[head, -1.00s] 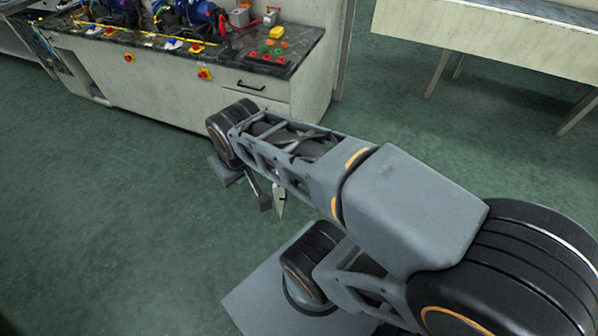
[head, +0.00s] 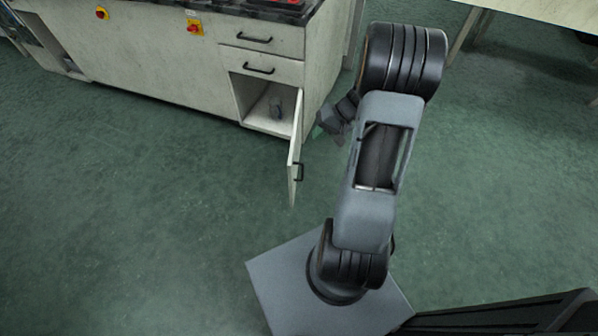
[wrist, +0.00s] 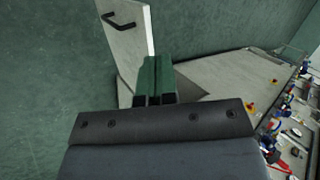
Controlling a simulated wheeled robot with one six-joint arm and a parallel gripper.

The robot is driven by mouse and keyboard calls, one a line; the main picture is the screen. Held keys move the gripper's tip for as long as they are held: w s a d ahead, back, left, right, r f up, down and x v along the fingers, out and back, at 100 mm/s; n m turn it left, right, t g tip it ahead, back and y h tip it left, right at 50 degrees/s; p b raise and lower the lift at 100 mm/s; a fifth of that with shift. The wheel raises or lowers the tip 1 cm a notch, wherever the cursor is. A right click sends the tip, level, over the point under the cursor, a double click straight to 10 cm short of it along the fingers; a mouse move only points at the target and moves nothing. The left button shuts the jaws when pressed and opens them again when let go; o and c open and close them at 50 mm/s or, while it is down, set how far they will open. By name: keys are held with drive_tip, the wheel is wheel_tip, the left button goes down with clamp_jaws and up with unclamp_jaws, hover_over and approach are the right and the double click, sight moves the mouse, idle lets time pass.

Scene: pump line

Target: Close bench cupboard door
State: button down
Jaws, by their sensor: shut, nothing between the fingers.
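The bench cupboard door (head: 294,170) stands wide open in the head view, swung out from the right side of its opening (head: 268,105). Its black handle (head: 299,172) is on the right-hand face. My gripper (head: 319,131) is to the right of the door, near the bench's right end, on the handle side. In the wrist view the shut, empty fingers (wrist: 152,80) are just in front of the pale door (wrist: 131,45), whose handle (wrist: 118,20) is at upper left. I cannot tell whether they touch the door.
A small grey object (head: 277,107) is inside the cupboard. Two drawers with black handles, one of them here (head: 262,69), are above it and look shut. The green floor (head: 150,200) left of the door is clear. Another table (head: 540,15) is at upper right.

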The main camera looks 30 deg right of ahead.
drive_tip(key=d+f+m+t+y+b, duration=0.15)
drive_tip(key=d+f+b, duration=0.3)
drive_tip(key=f, duration=0.85)
drive_tip(key=shift+t+h, duration=0.35)
drive_tip(key=shift+t, duration=0.1)
drive_tip(key=b+x, duration=0.1)
drive_tip(key=x, duration=0.6)
drive_tip(key=w+r+b+x, duration=0.1)
drive_tip(key=x, duration=0.2)
drive_tip(key=shift+w+a+b, duration=0.15)
drive_tip(key=shift+a+b, duration=0.15)
drive_tip(key=shift+a, duration=0.2)
drive_tip(key=shift+w+a+m, duration=0.25)
drive_tip(key=shift+w+a, duration=0.15)
drive_tip(key=shift+a, duration=0.2)
